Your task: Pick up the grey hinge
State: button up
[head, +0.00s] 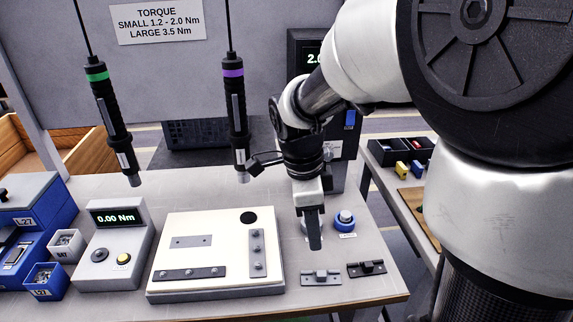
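A grey hinge (321,278) lies flat near the front right of the workbench. A darker, nearly black hinge (367,268) lies just to its right. My gripper (315,244) points down above the bench, behind the grey hinge in the picture and apart from it. Its fingers overlap from this side, so the gap between them is hidden.
A white fixture board (215,280) with dark metal plates stands left of the hinges. A blue-based round part (345,220) sits right of my gripper. Two screwdrivers, green-banded (112,118) and purple-banded (235,115), hang over the bench. A torque meter (115,250) stands left.

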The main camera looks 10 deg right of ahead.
jog(key=b, duration=0.3)
send_over(321, 273)
jog(key=a, duration=0.2)
jog(key=f, duration=1.1)
jog(key=shift+s+d, duration=0.25)
jog(key=shift+s, duration=0.1)
jog(key=shift+w+d+f+b, duration=0.1)
jog(key=shift+d+f+b, duration=0.1)
jog(key=shift+f, duration=0.65)
jog(key=shift+w+d+f+b, duration=0.15)
jog(key=shift+d+f, duration=0.1)
jog(key=shift+f, duration=0.65)
jog(key=shift+w+d+f+b, duration=0.1)
jog(key=shift+d+f+b, duration=0.1)
jog(key=shift+f, duration=0.65)
grip_shut()
